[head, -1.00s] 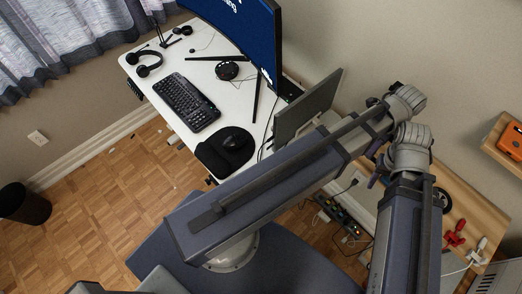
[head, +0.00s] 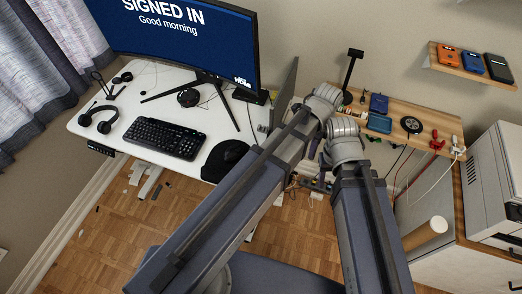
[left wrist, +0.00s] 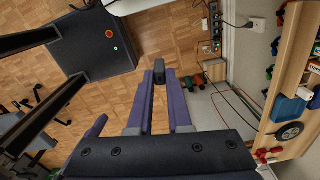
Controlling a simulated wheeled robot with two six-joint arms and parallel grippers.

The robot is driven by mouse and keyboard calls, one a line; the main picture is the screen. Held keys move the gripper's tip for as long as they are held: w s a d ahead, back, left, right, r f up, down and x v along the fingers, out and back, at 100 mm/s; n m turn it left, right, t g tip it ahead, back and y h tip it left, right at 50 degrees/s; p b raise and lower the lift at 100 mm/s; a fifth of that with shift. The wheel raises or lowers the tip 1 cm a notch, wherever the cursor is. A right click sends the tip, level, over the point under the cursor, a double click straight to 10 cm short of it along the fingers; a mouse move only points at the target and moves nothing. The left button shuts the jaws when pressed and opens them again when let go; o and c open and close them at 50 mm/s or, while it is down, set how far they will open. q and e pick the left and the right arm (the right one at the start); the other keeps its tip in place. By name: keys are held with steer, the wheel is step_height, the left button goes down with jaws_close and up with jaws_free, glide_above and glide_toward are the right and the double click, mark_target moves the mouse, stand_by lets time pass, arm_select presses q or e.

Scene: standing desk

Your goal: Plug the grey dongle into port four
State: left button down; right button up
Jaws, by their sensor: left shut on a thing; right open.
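My left gripper (left wrist: 159,88) is shut on a small dark grey block, which looks like the grey dongle (left wrist: 159,70), at its fingertips in the left wrist view. In the head view the left fingers are mostly hidden behind the wrist. A dark strip with a row of ports (left wrist: 216,30) shows ahead and to the right of the dongle, apart from it. In the head view the strip is largely covered by my arms, and its port numbers are too small to read. My right gripper (head: 326,160) is open, mostly hidden by its own wrist.
Cables trail beside the strip, and a wall outlet (left wrist: 258,23) is near it. A wooden shelf (head: 388,112) with small devices and red clips stands behind my wrists. The white desk (head: 190,86) with monitor and keyboard (head: 163,138) lies left. A white cabinet (head: 492,180) stands right.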

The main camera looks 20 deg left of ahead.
arm_select(q)
steer(key=w+a+f+n+b, duration=0.1)
steer(key=w+a+f+b, duration=0.1)
steer(key=a+f+b, duration=0.2)
steer(key=w+a+f+b, duration=0.2)
steer(key=a+f+b, duration=0.2)
steer(key=a, duration=0.7)
steer(key=shift+a+f+n+b, duration=0.2)
steer(key=shift+f+n+b, duration=0.2)
steer(key=shift+f, duration=0.3)
steer(key=shift+w+f, duration=0.1)
step_height(320, 180, down, 6)
steer(key=b, duration=0.5)
steer(key=shift+b, duration=0.4)
steer(key=shift+f+b, duration=0.85)
steer(key=shift+b, duration=0.15)
steer(key=c, duration=0.8)
jaws_free()
steer(key=shift+o, duration=0.2)
steer(key=shift+r, duration=0.1)
